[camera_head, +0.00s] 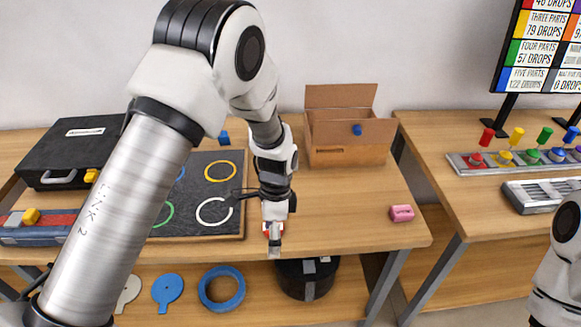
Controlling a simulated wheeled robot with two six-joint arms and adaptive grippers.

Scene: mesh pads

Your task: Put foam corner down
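My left gripper (274,240) points down over the front edge of the middle table, just right of the dark mat. A small patch of red and white shows at its fingers. I cannot tell whether this is a held piece or part of the gripper, or whether the fingers are open. No foam corner can be made out with certainty. A small pink block (401,213) lies on the table's right part, apart from the gripper. My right arm shows only at the right edge; its gripper is out of view.
The dark mat (238,166) with coloured rings lies left of the gripper. An open cardboard box (345,157) stands at the back, a black case (60,150) at the left. A black bin (292,280) and blue ring (240,291) are below. The table (345,205) is clear around the pink block.

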